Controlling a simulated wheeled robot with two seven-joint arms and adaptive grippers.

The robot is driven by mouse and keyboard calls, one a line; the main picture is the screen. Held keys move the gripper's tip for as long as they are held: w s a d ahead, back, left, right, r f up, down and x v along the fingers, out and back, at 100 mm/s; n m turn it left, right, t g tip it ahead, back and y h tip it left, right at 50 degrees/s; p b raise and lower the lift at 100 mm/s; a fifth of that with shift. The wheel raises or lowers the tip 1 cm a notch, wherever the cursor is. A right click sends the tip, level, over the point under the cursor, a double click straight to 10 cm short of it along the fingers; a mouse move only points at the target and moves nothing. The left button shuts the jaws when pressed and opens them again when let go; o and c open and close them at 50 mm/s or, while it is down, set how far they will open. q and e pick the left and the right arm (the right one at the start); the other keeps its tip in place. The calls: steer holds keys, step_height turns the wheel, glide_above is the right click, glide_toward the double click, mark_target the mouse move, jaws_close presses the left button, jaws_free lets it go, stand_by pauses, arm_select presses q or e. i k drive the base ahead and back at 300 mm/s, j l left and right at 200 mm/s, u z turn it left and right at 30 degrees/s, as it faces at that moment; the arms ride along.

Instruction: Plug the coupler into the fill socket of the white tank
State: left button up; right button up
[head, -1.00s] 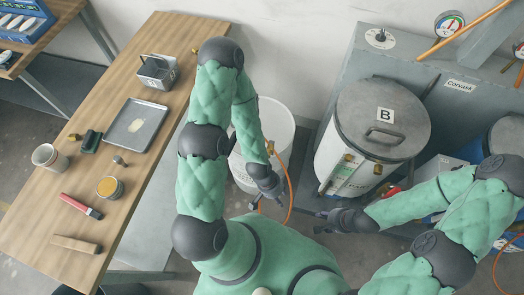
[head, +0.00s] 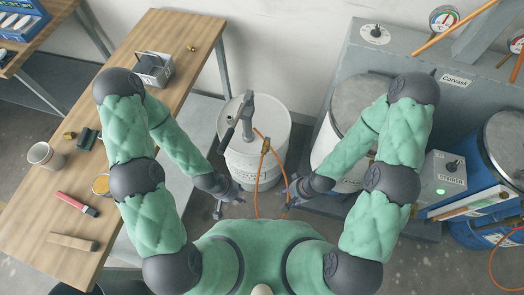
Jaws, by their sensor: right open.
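The white tank (head: 326,143) stands right of centre, largely covered by my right forearm. Its front and fill socket are hidden. An orange hose (head: 257,188) runs from the pump (head: 248,115) on a white drum (head: 278,130), hangs down in front of the drum and loops toward my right gripper. My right gripper (head: 287,198) is open beside the hose, right of the drum. My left gripper (head: 228,203) is at the drum's lower left; its fingers are too small to judge.
A wooden bench (head: 165,38) on the left holds a metal caddy (head: 153,68), a cup (head: 45,155), a red-handled brush (head: 77,203) and other items. A grey cabinet (head: 400,55) with gauges stands behind the tank. A blue drum (head: 505,145) is at the right.

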mark_target(264, 148)
steer(key=u, duration=1.75)
steer(key=k+l, duration=0.45)
steer(key=k, duration=0.1)
